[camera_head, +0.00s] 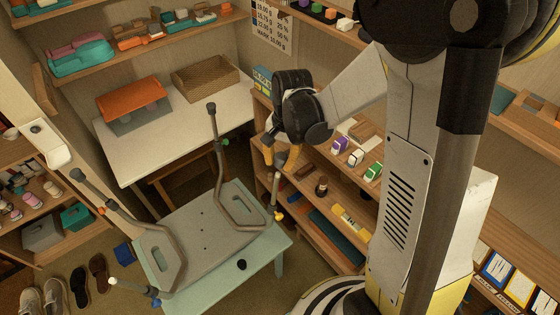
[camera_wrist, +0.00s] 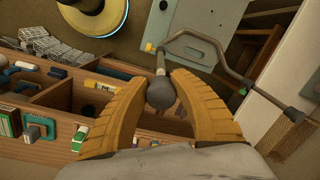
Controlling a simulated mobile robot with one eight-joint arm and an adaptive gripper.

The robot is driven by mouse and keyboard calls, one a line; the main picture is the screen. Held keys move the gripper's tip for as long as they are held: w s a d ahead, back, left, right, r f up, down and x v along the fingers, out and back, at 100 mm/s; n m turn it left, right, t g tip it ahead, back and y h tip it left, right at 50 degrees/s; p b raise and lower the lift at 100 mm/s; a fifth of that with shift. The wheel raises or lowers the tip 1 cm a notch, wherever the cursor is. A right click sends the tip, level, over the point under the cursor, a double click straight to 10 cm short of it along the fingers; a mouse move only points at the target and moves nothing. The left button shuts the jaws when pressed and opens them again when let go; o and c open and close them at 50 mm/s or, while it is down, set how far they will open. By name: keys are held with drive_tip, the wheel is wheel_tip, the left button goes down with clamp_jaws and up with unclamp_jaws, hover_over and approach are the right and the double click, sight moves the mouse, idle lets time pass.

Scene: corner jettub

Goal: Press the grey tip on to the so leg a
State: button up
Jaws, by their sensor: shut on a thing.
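A grey bath seat (camera_head: 205,235) lies upside down on a pale teal table, its bent tube legs pointing up. My gripper (camera_head: 280,158) is over the right leg (camera_head: 274,192), which has a yellow collar (camera_head: 279,216) near its base. In the wrist view the yellow fingers (camera_wrist: 160,98) are closed around a dark grey rounded tip (camera_wrist: 161,92). The leg's tube (camera_wrist: 160,62) shows straight beyond the tip, in line with it. I cannot tell how far the tip sits on the tube. Two other legs carry grey tips (camera_head: 211,106) (camera_head: 78,175). The front leg has a whitish end (camera_head: 112,281).
An open shelf unit (camera_head: 315,205) with small boxes and bottles stands close to the right of my gripper. A white table (camera_head: 170,135) with an orange-lidded box (camera_head: 132,98) and a woven basket (camera_head: 206,77) is behind. Shoes (camera_head: 55,296) lie on the floor at left.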

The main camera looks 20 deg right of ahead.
sight(277, 178)
drive_tip(key=shift+a+f+b, duration=0.2)
drive_tip(key=shift+f+b, duration=1.65)
drive_tip(key=shift+f, duration=0.4)
drive_tip(key=shift+w+a+f+b, duration=0.1)
drive_tip(key=shift+a+f+b, duration=0.1)
drive_tip(key=shift+f+b, duration=1.65)
drive_tip(key=shift+c, duration=0.3)
drive_tip(key=o, duration=1)
drive_tip(key=r, duration=0.8)
drive_tip(key=d+r, duration=0.1)
drive_tip(key=r, duration=0.3)
drive_tip(key=shift+s+d, duration=0.1)
drive_tip(key=shift+s, duration=0.1)
drive_tip(key=shift+s+r+n+b, duration=0.15)
drive_tip(key=shift+s+n+b, duration=0.15)
drive_tip(key=shift+s, duration=0.05)
drive_tip(key=s+n+t+b, duration=0.1)
drive_tip(key=s+n+t, duration=0.1)
drive_tip(key=s, duration=0.1)
drive_tip(key=s+f+n+t+b, duration=0.1)
drive_tip(key=s+n+t+b, duration=0.1)
drive_tip(key=s+n, duration=0.1)
drive_tip(key=s+n+t+h+b, duration=0.1)
drive_tip(key=s+n+t+b, duration=0.1)
drive_tip(key=s, duration=0.3)
drive_tip(key=shift+f+n+t, duration=0.15)
drive_tip(key=shift+n+t, duration=0.25)
